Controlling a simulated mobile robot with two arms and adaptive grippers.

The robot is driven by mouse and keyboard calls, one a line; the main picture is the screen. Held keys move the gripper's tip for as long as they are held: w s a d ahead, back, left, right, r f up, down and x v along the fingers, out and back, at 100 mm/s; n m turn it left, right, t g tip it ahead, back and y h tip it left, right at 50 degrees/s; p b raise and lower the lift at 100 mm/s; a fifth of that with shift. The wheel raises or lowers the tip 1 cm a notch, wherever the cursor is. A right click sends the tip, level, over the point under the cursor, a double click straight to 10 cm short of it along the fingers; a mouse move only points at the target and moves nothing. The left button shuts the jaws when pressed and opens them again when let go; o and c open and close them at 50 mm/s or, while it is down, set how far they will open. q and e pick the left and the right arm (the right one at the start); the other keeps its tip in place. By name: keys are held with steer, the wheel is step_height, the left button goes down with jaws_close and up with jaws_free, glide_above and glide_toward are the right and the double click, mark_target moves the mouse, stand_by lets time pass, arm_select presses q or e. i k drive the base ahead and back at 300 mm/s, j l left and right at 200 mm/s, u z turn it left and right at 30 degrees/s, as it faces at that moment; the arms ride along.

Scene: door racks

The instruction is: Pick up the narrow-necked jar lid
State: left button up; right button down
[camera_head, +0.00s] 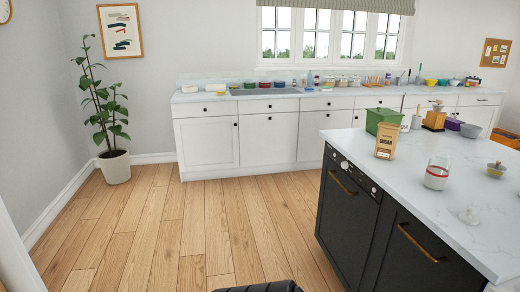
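A small pale, partly see-through piece (469,214) lies on the white marbled island top near its front right. It could be the narrow-necked jar lid, but it is too small to tell. A clear glass jar (436,173) with a red band or contents stands behind it. A small yellowish dish with a grey knobbed top (496,169) stands further right. Neither of my grippers shows in the head view.
The island (415,190) fills the right side, with dark cabinet fronts and brass handles. A sugar bag (386,141) and a green box (383,118) stand on it. A potted plant (115,165) stands left. The wooden floor (180,230) ahead is clear.

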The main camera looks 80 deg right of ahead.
mark_target(469, 218)
steer(key=z, duration=4)
